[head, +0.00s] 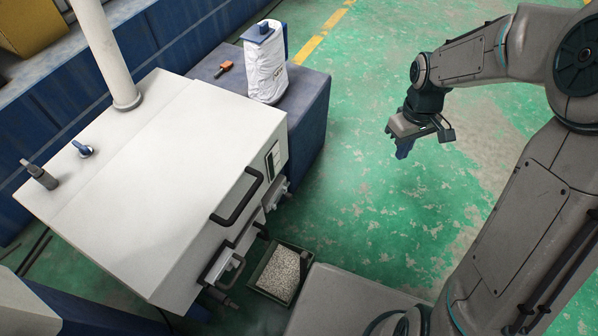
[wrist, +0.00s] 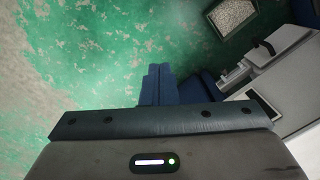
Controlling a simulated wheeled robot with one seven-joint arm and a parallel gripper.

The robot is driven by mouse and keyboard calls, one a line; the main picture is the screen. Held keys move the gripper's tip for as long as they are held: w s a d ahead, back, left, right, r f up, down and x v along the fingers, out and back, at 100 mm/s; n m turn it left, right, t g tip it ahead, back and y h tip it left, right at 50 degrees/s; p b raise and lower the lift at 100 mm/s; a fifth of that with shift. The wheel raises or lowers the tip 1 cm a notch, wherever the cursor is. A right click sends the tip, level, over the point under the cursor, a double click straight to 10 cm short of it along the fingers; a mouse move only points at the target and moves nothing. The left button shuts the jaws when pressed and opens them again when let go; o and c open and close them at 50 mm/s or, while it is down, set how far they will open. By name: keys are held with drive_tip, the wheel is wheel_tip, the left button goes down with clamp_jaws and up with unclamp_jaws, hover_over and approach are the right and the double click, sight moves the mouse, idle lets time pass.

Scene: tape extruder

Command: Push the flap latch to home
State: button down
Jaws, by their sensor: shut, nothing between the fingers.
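My gripper (head: 404,150) hangs over the green floor to the right of the machine, with its blue fingers pointing down. In the wrist view the two blue fingers (wrist: 158,84) lie together, shut and empty. The white extruder machine (head: 165,170) stands at the left. Its front side carries a black bar handle (head: 240,200) and small grey fittings (head: 276,192) near the right corner. I cannot tell which of these parts is the flap latch. My gripper is well apart from the machine. The machine's front also shows in the wrist view (wrist: 285,62), at the right.
A tray of pale pellets (head: 279,271) stands on the floor by the machine's front. A white bag (head: 265,65) and an orange tool (head: 224,68) sit on a dark blue block (head: 312,95) behind. The green floor around my gripper is clear.

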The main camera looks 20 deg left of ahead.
drive_tip(key=w+a+f+n+g+y+p, duration=0.25)
drive_tip(key=w+a+f+n, duration=0.25)
drive_tip(key=a+f, duration=0.55)
drive_tip(key=n+g+y, duration=0.1)
drive_tip(key=n+y, duration=0.1)
drive_tip(key=n, duration=0.2)
approach(289, 196)
drive_tip(key=w+a+f, duration=0.2)
drive_tip(key=w+f, duration=0.1)
drive_tip(key=f, duration=0.2)
drive_tip(key=shift+s+a+f+b, duration=0.1)
drive_tip(key=shift+s+f, duration=0.1)
drive_tip(key=shift+s, duration=0.35)
drive_tip(key=shift+s+a+f+b, duration=0.1)
drive_tip(key=shift+s+f, duration=0.1)
drive_tip(key=shift+s, duration=0.35)
drive_tip(key=shift+s+a+f+b, duration=0.1)
drive_tip(key=shift+s+f, duration=0.1)
drive_tip(key=shift+s, duration=0.35)
